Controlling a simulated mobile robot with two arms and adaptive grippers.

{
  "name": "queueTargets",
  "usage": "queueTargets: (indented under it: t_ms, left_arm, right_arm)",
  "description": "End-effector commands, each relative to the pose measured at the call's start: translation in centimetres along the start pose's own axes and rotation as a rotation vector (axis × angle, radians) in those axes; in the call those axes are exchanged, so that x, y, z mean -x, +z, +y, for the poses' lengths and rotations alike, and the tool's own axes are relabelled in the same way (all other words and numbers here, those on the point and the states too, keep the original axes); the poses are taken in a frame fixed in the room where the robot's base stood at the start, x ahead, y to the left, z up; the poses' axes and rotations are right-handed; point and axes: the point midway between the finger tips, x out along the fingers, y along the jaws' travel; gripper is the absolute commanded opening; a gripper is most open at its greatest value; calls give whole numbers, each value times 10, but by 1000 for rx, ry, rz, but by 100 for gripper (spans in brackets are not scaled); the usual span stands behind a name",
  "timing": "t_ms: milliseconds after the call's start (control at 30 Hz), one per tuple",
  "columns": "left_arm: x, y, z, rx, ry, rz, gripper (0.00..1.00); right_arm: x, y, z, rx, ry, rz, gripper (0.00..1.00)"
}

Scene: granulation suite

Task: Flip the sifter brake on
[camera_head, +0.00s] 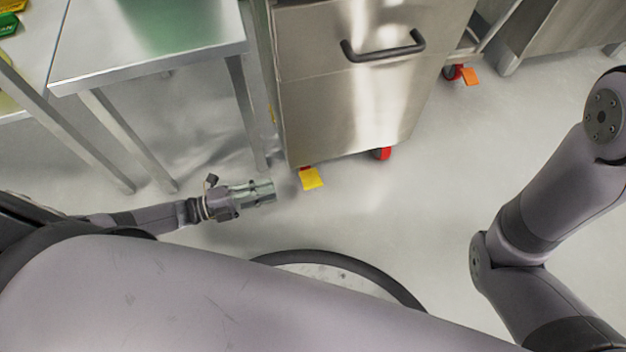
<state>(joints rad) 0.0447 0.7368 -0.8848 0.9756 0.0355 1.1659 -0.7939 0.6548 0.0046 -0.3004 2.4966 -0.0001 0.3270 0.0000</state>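A yellow brake pedal (312,178) sticks out at the bottom front left corner of a steel cabinet on wheels (345,110). An orange pedal (470,77) shows beside a red wheel on another unit farther back. No label shows which unit is the sifter. My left gripper (262,191) is low over the floor, a short way left of the yellow pedal and apart from it. Its fingers lie close together, with nothing seen between them. My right arm comes in at the right edge, but its gripper is out of view.
A steel table (150,72) with thin legs stands left of the cabinet, close to my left gripper. The cabinet has a dark handle (383,48) and a red wheel (382,154). Bare floor (430,175) lies in front and to the right of the cabinet.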

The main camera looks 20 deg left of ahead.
Motion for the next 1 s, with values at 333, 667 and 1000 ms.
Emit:
queueTargets:
  t_ms: [333,667,1000]
  left_arm:
    - [-78,1,3,0,-2,2,28]
    - [-122,1,2,1,0,-1,28]
    - [-126,0,0,1,1,-1,28]
  right_arm:
    - [10,-13,-5,3,-9,23,32]
    - [22,-17,-8,3,-9,23,32]
    - [23,-17,-8,3,-9,23,32]
